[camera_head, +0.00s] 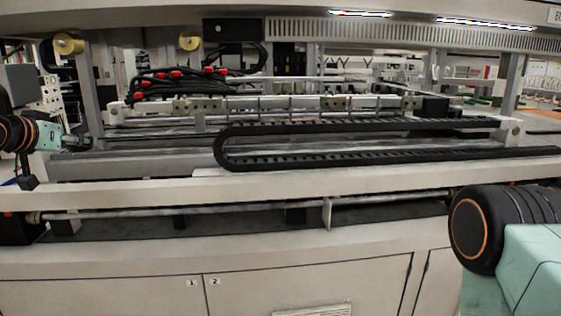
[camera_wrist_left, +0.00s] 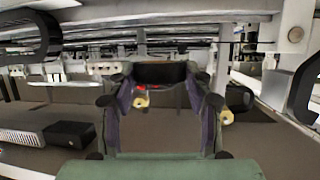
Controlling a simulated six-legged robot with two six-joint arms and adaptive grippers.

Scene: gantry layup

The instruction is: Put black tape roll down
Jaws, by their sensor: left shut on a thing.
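My left gripper (camera_head: 74,142) is at the far left of the head view, small and partly dark against the machine. In the left wrist view its two fingers (camera_wrist_left: 160,88) close from both sides on the black tape roll (camera_wrist_left: 161,73). The roll shows as a dark band between the fingertips, and I see only its near side. In the head view the roll cannot be told apart clearly from the dark gripper tip. In the wrist view the roll is held up, with no surface visibly touching it. My right gripper is outside both views; only part of my right arm shows.
A long pale machine beam (camera_head: 300,187) crosses in front of me, above closed cabinet doors (camera_head: 310,285). A black cable chain (camera_head: 370,159) curves over the bed. Red-tipped black cables (camera_head: 175,80) lie behind. Yellow rolls (camera_head: 68,44) hang at the back left.

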